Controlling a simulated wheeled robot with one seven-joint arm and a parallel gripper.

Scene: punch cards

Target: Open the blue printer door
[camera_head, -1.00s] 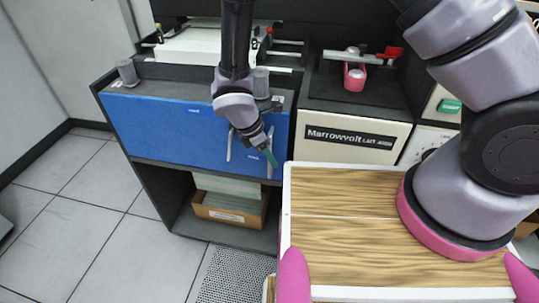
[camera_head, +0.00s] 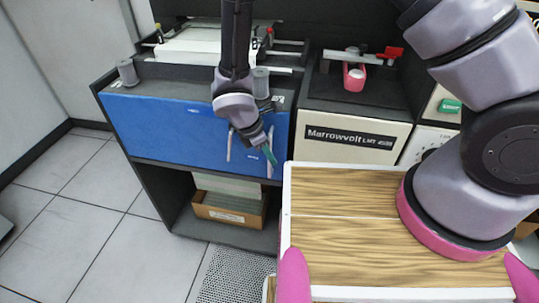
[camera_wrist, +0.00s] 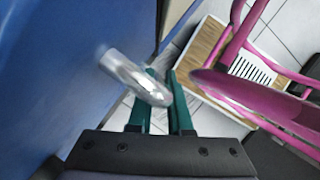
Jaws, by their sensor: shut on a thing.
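The blue printer door (camera_head: 165,128) is the wide blue front panel of the dark cabinet at the left in the head view. It looks closed or nearly so. In the wrist view the blue door (camera_wrist: 55,75) fills the left side. A silvery handle (camera_wrist: 135,78) juts from it toward my gripper (camera_wrist: 161,92). My gripper (camera_head: 270,154) is at the door's right end in the head view. Its green fingers are shut on the handle, which partly covers one finger in the wrist view. Another upright bar (camera_head: 229,143) shows left of the gripper.
Below the door is an open shelf with a cardboard box (camera_head: 228,213) of cards. A beige Marrowvolt unit (camera_head: 352,140) stands right of the door. A wood-topped surface (camera_head: 345,240) with a white rim lies in front, under my arm. The tiled floor (camera_head: 105,220) at left is clear.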

